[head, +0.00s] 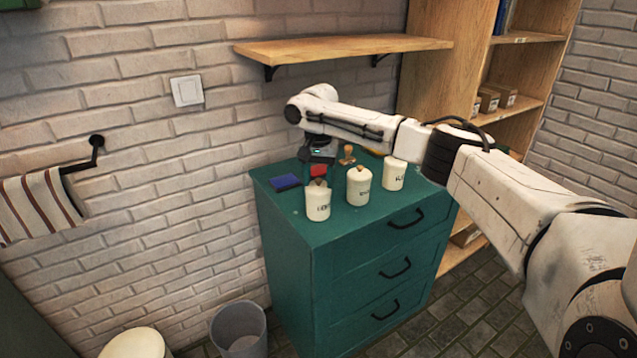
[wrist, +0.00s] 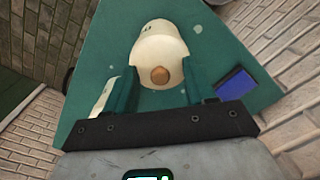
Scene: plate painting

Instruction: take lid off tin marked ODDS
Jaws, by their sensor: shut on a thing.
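Three cream tins with dark lettering stand in a row on the green drawer unit in the head view: a left tin (head: 318,205), a middle tin (head: 358,190) and a right tin (head: 394,175). The lettering is too small to read surely, so I cannot tell which says ODDS. My gripper (head: 318,177) is at the top of the left tin. In the wrist view its two fingers (wrist: 160,92) stand on either side of a cream lid (wrist: 150,82) with a round wooden knob (wrist: 160,75). They are shut on this lid, which looks still on the tin body (wrist: 157,42).
A blue pad (head: 286,182) lies left of the tins, and a red pad (head: 318,170) and a wooden stamp (head: 347,155) lie behind them. Another tin (wrist: 108,93) is close beside my left finger in the wrist view. A wooden shelf (head: 345,47) hangs above.

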